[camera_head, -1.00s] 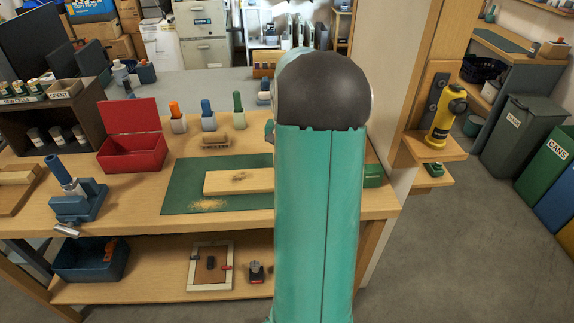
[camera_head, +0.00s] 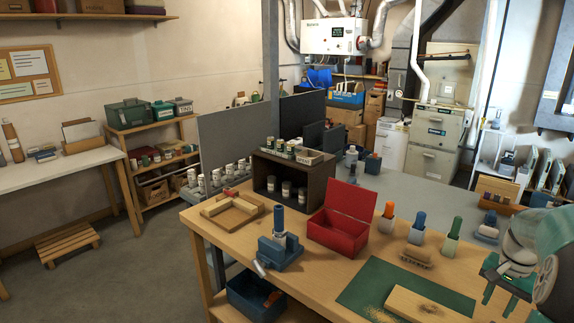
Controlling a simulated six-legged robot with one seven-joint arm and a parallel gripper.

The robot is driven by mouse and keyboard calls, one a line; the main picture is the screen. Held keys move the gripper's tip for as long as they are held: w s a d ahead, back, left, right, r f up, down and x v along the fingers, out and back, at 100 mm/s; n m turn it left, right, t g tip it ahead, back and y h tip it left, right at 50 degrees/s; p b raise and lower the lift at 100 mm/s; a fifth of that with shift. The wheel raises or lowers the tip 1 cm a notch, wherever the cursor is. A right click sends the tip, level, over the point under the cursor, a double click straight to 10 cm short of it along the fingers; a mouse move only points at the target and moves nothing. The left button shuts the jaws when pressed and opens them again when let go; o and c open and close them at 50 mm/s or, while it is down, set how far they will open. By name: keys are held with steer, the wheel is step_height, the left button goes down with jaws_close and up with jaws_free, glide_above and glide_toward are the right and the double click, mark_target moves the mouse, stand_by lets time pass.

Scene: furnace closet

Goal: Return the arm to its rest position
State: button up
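My arm (camera_head: 555,245), teal and white with dark joint caps, is folded at the right edge of the head view. What looks like my gripper (camera_head: 498,296), dark with green parts, hangs at its lower left, above the right part of the workbench. Its fingers are small and partly cut up by shadow, so I cannot tell whether they are open or shut. I see no object clearly held in it. The rest of the arm runs out of the picture on the right.
The wooden workbench (camera_head: 325,268) holds a red open box (camera_head: 340,222), a blue vise (camera_head: 281,250), a green mat (camera_head: 362,283) with a board (camera_head: 425,305), and several coloured-handled tools. A wooden step stool (camera_head: 66,243) stands at left. The floor (camera_head: 120,285) between is clear.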

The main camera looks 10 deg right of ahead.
steer(key=w+a+r+n+t+h, duration=0.1)
steer(key=a+r+n, duration=0.3)
steer(key=a, duration=0.8)
steer(key=w+a+r+n+t, duration=0.15)
steer(key=a+r, duration=0.35)
steer(key=a, duration=0.7)
steer(key=s+a+n+t, duration=0.1)
steer(key=s+a+n, duration=0.2)
steer(key=s+a, duration=0.2)
steer(key=s+a+n+t+y, duration=0.1)
steer(key=s+a+n, duration=0.3)
steer(key=a, duration=0.7)
steer(key=shift+s+a+r+t, duration=0.2)
steer(key=shift+s+t, duration=0.25)
steer(key=shift+s, duration=0.3)
